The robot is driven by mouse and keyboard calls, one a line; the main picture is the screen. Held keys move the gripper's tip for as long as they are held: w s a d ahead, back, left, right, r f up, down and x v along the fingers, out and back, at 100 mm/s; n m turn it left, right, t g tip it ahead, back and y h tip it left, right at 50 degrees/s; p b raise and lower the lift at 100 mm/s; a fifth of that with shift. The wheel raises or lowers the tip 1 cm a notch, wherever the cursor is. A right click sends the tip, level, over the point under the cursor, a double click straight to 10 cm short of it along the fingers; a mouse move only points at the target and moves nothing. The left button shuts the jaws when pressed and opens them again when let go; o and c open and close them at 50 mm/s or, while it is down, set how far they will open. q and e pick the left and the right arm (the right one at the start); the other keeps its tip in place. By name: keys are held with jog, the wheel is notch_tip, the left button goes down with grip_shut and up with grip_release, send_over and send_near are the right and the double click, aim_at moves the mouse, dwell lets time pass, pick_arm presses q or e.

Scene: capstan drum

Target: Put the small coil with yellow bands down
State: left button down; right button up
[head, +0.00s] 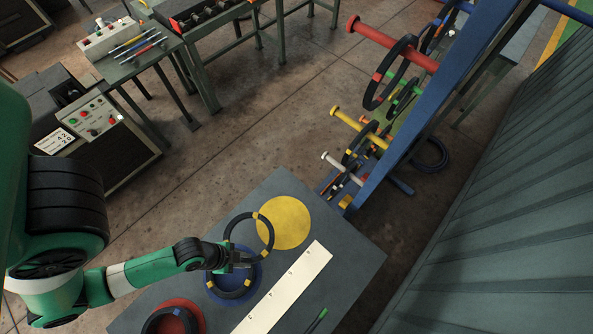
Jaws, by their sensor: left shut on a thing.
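My left gripper (240,259) is shut on a black coil with yellow bands (271,236). The held coil looks tilted up above the grey table, in front of the yellow disc (290,222) and the far edge of the blue disc (258,267). Another dark ring with yellow marks (235,294) shows on the blue disc, below the gripper. The gripper hides part of both rings, and I cannot tell if the held coil touches anything. My right gripper is not in view.
The grey table (345,262) also bears a red disc (195,308) with a dark coil (165,314), a cream marked strip (290,285) and a green pen (317,320). A blue rack (440,105) with coloured pegs and hung coils stands beyond, at right.

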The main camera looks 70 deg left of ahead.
aim_at(270, 242)
pick_arm(q)
jog(key=shift+w+a+f, duration=0.2)
jog(key=shift+w, duration=0.15)
jog(key=w+a+f, duration=0.1)
jog(key=w, duration=0.1)
jog(key=w+a+f, duration=0.1)
jog(key=w, duration=0.2)
jog(key=w+a+f, duration=0.1)
jog(key=w, duration=0.2)
jog(key=shift+w+f, duration=0.1)
jog(key=shift+f, duration=0.25)
jog(key=w+f+b, duration=0.2)
jog(key=f, duration=0.1)
jog(key=w+a+f+b, duration=0.1)
jog(key=shift+f, duration=0.4)
jog(key=shift+w+f, duration=0.25)
jog(key=shift+w, duration=0.05)
jog(key=f, duration=0.1)
jog(key=f+b, duration=0.1)
jog(key=f, duration=0.1)
jog(key=shift+w+a, duration=0.15)
jog(key=shift+w, duration=0.15)
jog(key=shift+f, duration=0.25)
